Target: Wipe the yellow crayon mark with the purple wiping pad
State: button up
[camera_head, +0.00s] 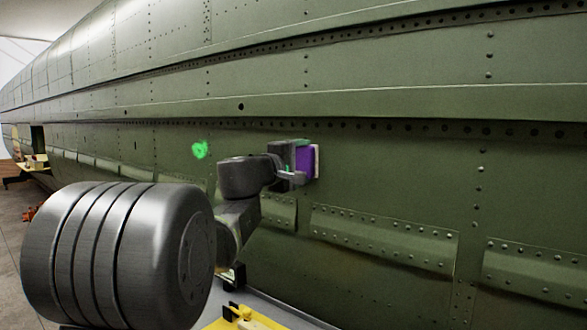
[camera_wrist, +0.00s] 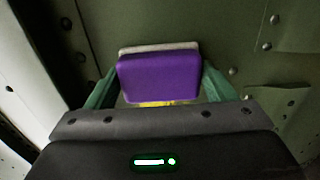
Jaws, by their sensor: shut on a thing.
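My gripper (camera_head: 298,163) is shut on the purple wiping pad (camera_head: 306,163), with its pale face turned toward the green fuselage skin. The pad is at or very close to the skin; I cannot tell if it touches. In the wrist view the purple pad (camera_wrist: 158,77) sits between the two green fingers. A strip of yellow (camera_wrist: 155,103) shows just below the pad there, partly hidden by the pad and gripper; it may be the yellow crayon mark. No yellow mark shows on the skin in the head view.
A bright green mark (camera_head: 200,150) is on the fuselage (camera_head: 400,190), left of my gripper. Riveted raised strips (camera_head: 385,238) run along the skin below. A yellow tray (camera_head: 250,318) is at the bottom. A yellow-topped table (camera_head: 35,162) stands far left.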

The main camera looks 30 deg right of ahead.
jog(key=shift+s+d+f, duration=0.1)
jog(key=shift+s+d, duration=0.1)
jog(key=shift+s, duration=0.15)
jog(key=shift+b, duration=0.35)
jog(key=shift+w, duration=0.1)
jog(key=shift+w+a, duration=2.05)
jog(key=shift+w, duration=2.85)
jog(key=shift+s+d+b, duration=0.7)
jog(key=shift+s+b, duration=0.15)
jog(key=shift+s, duration=0.85)
jog(key=shift+s+d+b, duration=0.7)
jog(key=shift+s+b, duration=0.2)
jog(key=shift+s, duration=0.75)
jog(key=shift+s+d+b, duration=0.7)
jog(key=shift+s+b, duration=0.15)
jog(key=shift+s, duration=0.85)
jog(key=shift+r, duration=0.2)
jog(key=shift+w+a, duration=0.1)
jog(key=shift+w, duration=0.05)
jog(key=w+a+p, duration=0.1)
jog(key=w+a, duration=0.3)
jog(key=w, duration=0.5)
jog(key=shift+w, duration=0.3)
